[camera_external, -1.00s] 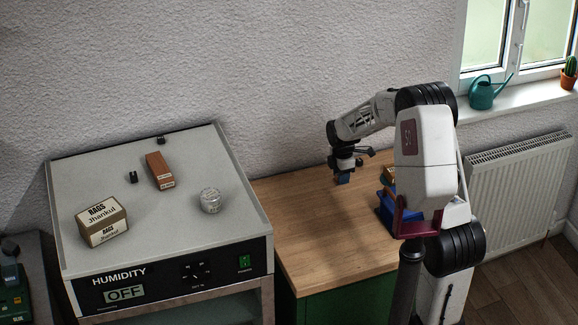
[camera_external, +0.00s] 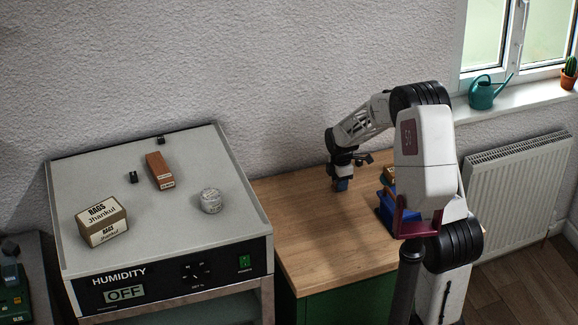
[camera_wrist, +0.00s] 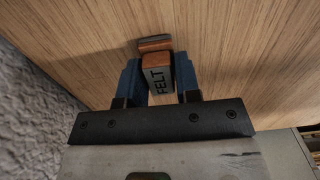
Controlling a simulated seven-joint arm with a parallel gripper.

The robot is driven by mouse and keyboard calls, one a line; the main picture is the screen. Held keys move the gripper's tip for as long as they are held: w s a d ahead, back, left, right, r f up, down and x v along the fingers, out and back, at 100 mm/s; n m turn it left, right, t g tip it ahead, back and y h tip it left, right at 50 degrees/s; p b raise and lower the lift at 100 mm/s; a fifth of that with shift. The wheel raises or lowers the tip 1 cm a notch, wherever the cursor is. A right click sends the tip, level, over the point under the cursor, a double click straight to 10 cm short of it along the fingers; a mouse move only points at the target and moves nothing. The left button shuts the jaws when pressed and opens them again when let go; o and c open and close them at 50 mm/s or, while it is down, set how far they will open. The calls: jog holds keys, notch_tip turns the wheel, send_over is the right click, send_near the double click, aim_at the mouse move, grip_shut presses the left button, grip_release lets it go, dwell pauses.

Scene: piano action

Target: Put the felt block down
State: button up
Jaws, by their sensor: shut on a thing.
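The felt block (camera_wrist: 155,76) shows in the wrist view as a small block with a grey face lettered "FELT" and orange-brown edges. It sits between the two blue fingers of my gripper (camera_wrist: 158,82), which is shut on it. In the external view my gripper (camera_external: 341,184) points down low over the wooden worktop (camera_external: 310,220), near its back edge by the wall. The block is mostly hidden by the fingers there. I cannot tell whether the block touches the wood.
A blue bin (camera_external: 385,208) stands on the worktop right of my gripper, partly behind my arm. Left is the humidity cabinet (camera_external: 95,180), with a rags box (camera_external: 102,222), a brown box (camera_external: 159,171) and a round jar (camera_external: 211,201) on top. The worktop's front and left are clear.

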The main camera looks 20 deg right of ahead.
jog(key=shift+f, duration=0.2)
jog(key=o, duration=0.9)
jog(key=shift+r, duration=0.1)
notch_tip(320, 180, up, 12)
dwell(0.4)
jog(key=shift+r, duration=0.1)
dwell(0.4)
